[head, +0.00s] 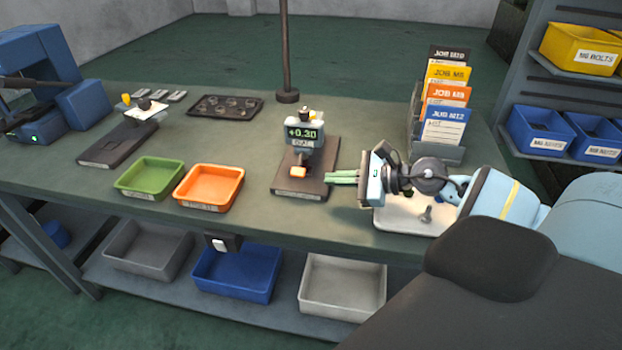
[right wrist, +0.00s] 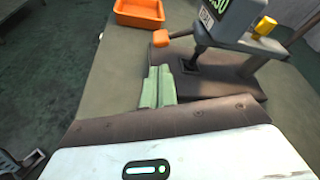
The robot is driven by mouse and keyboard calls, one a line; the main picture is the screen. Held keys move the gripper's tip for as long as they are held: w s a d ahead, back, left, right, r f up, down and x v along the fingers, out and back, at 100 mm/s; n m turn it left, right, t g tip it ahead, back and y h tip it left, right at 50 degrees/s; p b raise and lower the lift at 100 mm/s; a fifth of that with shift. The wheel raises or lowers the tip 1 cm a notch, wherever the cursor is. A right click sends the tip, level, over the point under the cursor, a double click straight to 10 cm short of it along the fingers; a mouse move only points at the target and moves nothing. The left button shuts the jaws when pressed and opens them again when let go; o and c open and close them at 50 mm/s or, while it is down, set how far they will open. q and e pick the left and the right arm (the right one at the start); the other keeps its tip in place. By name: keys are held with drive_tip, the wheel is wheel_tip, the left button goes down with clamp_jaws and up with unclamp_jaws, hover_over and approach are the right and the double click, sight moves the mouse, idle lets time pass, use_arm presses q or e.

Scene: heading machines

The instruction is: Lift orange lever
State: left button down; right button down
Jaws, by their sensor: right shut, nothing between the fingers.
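The orange lever (head: 298,171) is a small orange block at the front of a gauge device (head: 304,133) with a green "+0.30" display, standing on a dark base plate. The lever also shows in the right wrist view (right wrist: 174,39), just beyond and right of my fingertips. My right gripper (head: 328,178) has pale green fingers, shut with nothing between them. It is to the right of the lever, pointing left at it, with a gap between. The fingers also show in the right wrist view (right wrist: 159,75). My left gripper is not in the head view.
An orange tray (head: 210,204) and a green tray (head: 150,193) stand left of the gauge base. A card rack (head: 437,150) stands behind my right arm. A white plate with a bolt (head: 426,214) lies below my right wrist. A dark pole (head: 286,60) rises behind the gauge.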

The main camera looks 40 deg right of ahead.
sight(311, 192)
drive_tip(key=x, duration=0.5)
drive_tip(key=shift+w+p, duration=0.1)
drive_tip(key=shift+p, duration=0.25)
drive_tip(key=shift+w+a+f, duration=0.15)
drive_tip(key=shift+w+a, duration=0.15)
drive_tip(key=shift+w, duration=0.05)
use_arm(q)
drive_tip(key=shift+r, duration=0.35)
use_arm(e)
drive_tip(key=shift+w+a+f, duration=0.1)
